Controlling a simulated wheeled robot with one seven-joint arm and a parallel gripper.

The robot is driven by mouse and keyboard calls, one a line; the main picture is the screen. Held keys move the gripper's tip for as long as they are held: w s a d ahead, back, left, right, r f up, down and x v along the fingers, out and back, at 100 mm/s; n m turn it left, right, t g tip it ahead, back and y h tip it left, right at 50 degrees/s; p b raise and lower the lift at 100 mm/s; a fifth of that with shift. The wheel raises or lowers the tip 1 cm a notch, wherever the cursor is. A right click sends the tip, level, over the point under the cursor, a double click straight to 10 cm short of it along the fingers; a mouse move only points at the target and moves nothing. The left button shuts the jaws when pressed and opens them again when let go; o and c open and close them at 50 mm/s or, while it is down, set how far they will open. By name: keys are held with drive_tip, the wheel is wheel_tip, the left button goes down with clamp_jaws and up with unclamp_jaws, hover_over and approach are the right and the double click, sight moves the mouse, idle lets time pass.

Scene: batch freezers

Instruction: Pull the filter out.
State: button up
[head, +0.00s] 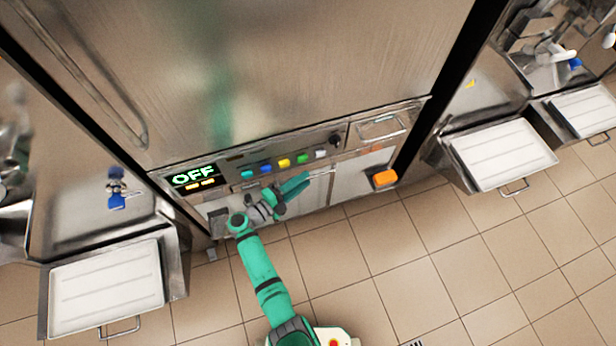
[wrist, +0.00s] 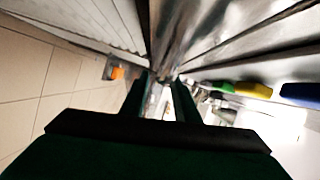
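No part in view is plainly marked as a filter. A small panel with a bar handle (head: 380,128) is set in the machine front, right of the coloured buttons. My gripper (head: 308,178) is in front of the lower machine front, below the buttons, with its fingers pointing right. A thin bright bar (head: 322,172) shows at its fingertips; I cannot tell whether they touch it. In the wrist view, the two fingers (wrist: 161,98) stand apart with a gap between them. A ribbed pale panel (wrist: 85,22) runs along the upper left.
An orange block (head: 385,177) sits at the lower right of the machine front; it also shows in the wrist view (wrist: 117,73). The OFF display (head: 193,177) is left of the buttons. White trays stand at left (head: 105,287) and right (head: 503,155). The tiled floor (head: 400,250) is clear.

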drive_tip(key=shift+x, duration=1.6)
drive_tip(key=shift+s, duration=0.1)
clamp_jaws()
drive_tip(key=shift+s, duration=0.1)
